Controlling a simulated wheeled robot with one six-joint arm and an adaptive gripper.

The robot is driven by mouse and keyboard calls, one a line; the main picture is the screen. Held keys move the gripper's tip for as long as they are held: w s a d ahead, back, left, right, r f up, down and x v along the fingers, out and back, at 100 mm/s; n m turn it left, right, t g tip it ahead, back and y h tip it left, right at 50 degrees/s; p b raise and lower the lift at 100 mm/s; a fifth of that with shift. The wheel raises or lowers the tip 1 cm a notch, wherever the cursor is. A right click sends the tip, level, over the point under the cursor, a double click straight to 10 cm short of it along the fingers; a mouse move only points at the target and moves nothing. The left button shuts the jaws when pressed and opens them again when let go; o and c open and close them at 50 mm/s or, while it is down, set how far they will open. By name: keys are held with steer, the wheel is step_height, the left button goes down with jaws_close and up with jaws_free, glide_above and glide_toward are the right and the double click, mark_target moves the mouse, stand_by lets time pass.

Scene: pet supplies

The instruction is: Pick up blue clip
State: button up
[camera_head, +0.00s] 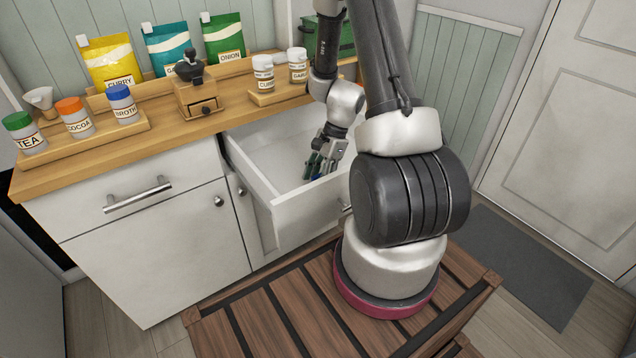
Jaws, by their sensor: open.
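My gripper (322,166) reaches down into the open white drawer (254,168), its fingers pointing down near the drawer's right part. The fingers are apart. Small green and blue clip-like pieces show at and between the fingertips. They are too small and overlapped to tell which one is the blue clip, or whether a finger touches it. The gripper and the drawer front hide part of the drawer floor.
The drawer's front panel and side walls stand close around my gripper. The wooden counter (160,150) above holds a grinder (196,88), jars on a left tray (90,138), jars on a right tray (284,93) and several pouches. The drawer's left part looks empty.

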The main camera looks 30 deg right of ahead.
steer(key=c, duration=0.8)
steer(key=shift+c, duration=0.2)
